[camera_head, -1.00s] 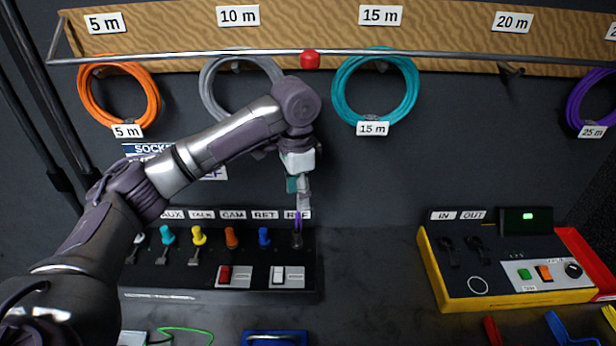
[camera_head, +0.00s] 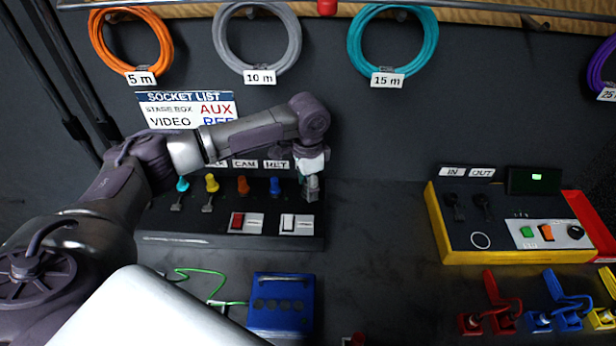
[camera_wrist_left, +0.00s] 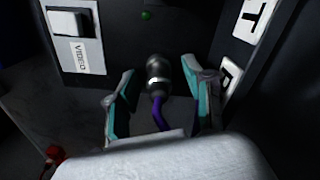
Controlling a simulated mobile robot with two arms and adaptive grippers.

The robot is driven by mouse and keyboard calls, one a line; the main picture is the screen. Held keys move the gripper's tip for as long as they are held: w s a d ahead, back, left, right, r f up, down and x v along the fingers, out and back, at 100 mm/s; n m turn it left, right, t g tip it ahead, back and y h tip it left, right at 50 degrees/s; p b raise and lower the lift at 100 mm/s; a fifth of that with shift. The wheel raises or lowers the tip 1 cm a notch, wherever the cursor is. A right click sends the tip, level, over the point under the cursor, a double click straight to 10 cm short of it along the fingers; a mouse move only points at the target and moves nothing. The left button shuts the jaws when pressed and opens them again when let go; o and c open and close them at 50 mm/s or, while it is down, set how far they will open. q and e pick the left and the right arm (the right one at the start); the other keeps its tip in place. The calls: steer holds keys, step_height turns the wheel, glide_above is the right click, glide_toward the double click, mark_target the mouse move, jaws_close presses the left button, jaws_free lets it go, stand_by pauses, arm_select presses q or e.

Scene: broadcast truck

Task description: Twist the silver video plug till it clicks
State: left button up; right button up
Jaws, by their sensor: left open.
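The silver video plug (camera_wrist_left: 158,75), a dark cylinder with a bright metal band and a purple cable, shows in the left wrist view, upright at the black panel. My left gripper (camera_wrist_left: 160,100) is open, with one teal-lined finger on each side of the plug; I cannot tell whether they touch it. In the head view my left gripper (camera_head: 313,188) points down at the right end of the black socket panel (camera_head: 190,240) and hides the plug there. A white switch with a VIDEO label (camera_wrist_left: 86,56) is beside the plug. My right gripper is not in view.
Cyan, yellow, orange and blue plugs (camera_head: 275,186) stand in a row left of my gripper. A yellow-edged box (camera_head: 450,256) is at the right. A blue box (camera_head: 281,318) lies in front. Coiled cables (camera_head: 392,45) hang behind. The counter between panel and yellow box is clear.

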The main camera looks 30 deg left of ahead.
arm_select(q)
jaws_close()
steer(key=shift+s+m+p, duration=0.1)
steer(key=shift+m+p, duration=0.45)
steer(key=shift+m, duration=0.05)
steer(key=shift+m+p, duration=0.6)
steer(key=shift+m, duration=0.3)
steer(key=shift+f, duration=0.1)
steer(key=shift+m, duration=0.3)
steer(key=shift+s+m+p, duration=0.1)
steer(key=shift+m+p, duration=0.35)
steer(key=shift+m, duration=0.05)
steer(key=shift+m+p, duration=0.5)
steer(key=shift+m, duration=0.6)
